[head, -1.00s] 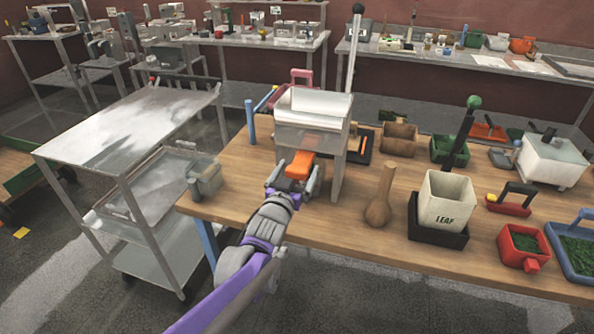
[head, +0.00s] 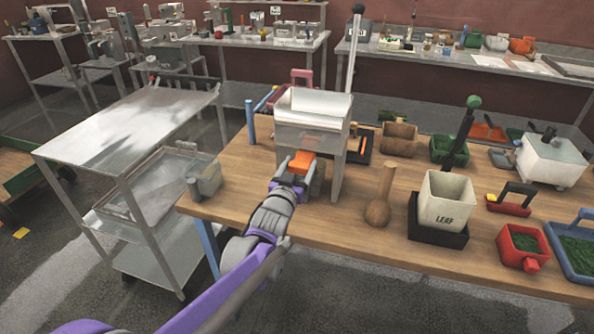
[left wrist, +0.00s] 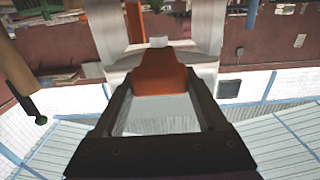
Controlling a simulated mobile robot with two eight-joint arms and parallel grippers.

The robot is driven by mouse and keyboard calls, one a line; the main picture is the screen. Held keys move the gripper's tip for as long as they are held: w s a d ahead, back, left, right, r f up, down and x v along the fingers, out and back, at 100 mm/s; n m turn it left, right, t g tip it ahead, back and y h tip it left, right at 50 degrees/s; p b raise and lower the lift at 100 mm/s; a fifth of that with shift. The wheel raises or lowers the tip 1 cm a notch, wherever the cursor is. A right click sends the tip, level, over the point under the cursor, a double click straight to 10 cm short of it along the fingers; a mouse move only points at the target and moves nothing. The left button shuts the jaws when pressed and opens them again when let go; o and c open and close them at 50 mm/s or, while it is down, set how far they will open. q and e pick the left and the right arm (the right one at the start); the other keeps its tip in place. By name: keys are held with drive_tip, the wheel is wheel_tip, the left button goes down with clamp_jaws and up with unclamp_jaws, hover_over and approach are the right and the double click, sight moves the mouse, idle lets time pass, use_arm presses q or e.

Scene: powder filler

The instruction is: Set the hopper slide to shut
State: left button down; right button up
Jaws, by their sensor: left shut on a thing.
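The hopper (head: 312,138) is a pale box on legs near the left end of the wooden workbench, with a white inside. An orange slide handle (head: 301,159) sticks out low at its front. My left gripper (head: 300,175) is at the hopper's front, shut on this handle. In the left wrist view, the orange slide (left wrist: 158,72) lies between my dark finger frame, with the hopper's pale legs beyond. How far the slide is inside the hopper is hidden. My right gripper is not in view.
A wooden pestle-like tool (head: 380,208) and a white LEAF bin (head: 447,198) stand right of the hopper. A grey container (head: 206,180) sits at the bench's left corner. A metal cart (head: 125,125) stands to the left.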

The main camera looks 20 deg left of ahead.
use_arm(q)
drive_tip(key=shift+w, duration=1.1)
drive_tip(key=shift+r, duration=0.1)
drive_tip(key=shift+c, duration=1.4)
unclamp_jaws()
drive_tip(key=shift+o, duration=1.4)
drive_tip(key=shift+w, duration=0.1)
drive_tip(key=s, duration=1.1)
drive_tip(key=shift+a+b, duration=0.15)
drive_tip(key=shift+b, duration=0.25)
drive_tip(key=shift+w, duration=0.1)
